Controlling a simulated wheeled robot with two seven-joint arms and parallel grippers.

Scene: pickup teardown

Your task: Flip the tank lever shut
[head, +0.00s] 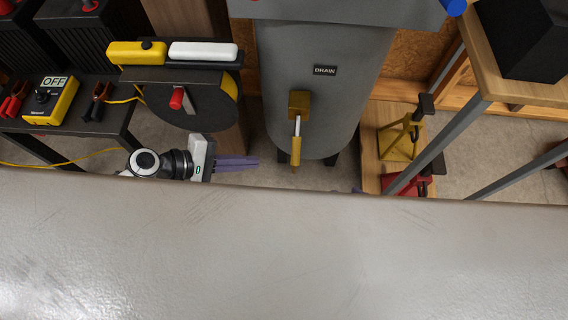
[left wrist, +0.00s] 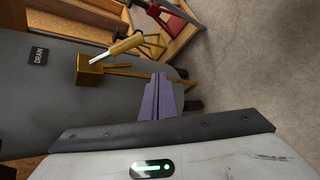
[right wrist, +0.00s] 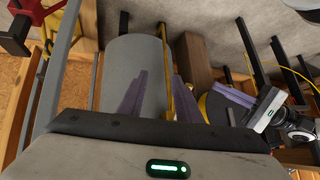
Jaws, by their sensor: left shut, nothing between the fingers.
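The grey tank (head: 315,55) bears a DRAIN label (head: 325,71) and a brass valve (head: 299,103). The valve's lever, a silver rod with a yellow handle (head: 296,150), hangs down in the head view; in the left wrist view the lever (left wrist: 127,43) angles away from the valve body (left wrist: 90,70), while a brass pipe (left wrist: 125,73) runs along the tank. My left gripper (head: 258,161) is shut and empty, left of the lever and apart from it in the head view. My right gripper (right wrist: 160,80) is open; its fingers show apart before the tank (right wrist: 130,55). The surface edge mostly hides it in the head view.
A large pale surface (head: 280,260) fills the front of the head view. A black reel (head: 185,100) stands left of the tank. A yellow jack stand (head: 400,138) and a wooden-topped table (head: 490,65) stand to the right. An OFF switch box (head: 50,100) sits at far left.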

